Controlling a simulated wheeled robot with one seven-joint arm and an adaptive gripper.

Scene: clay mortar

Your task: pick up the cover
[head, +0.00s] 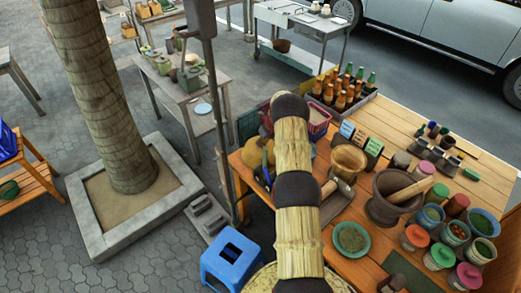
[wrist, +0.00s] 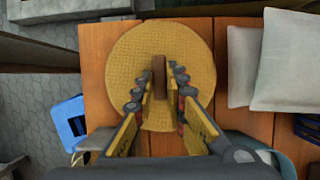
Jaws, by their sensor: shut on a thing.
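The cover (wrist: 115,60) is a round, yellow woven disc with a raised brown handle (wrist: 159,64) at its middle. It fills the centre of the wrist view, over an orange wooden surface (wrist: 95,38). My gripper (wrist: 161,78) has its two fingers on either side of the handle and is shut on it. I cannot tell whether the cover rests on the wood or hangs just above it. In the head view a woven edge of the cover (head: 262,281) shows at the bottom, and my arm hides the rest.
A blue stool (head: 231,259) stands left of the cover, also in the wrist view (wrist: 73,121). Grey cushions (wrist: 282,62) lie close on the right. A mortar (head: 385,205), bowls and jars crowd the wooden table (head: 345,228). A thin post stands left of my arm.

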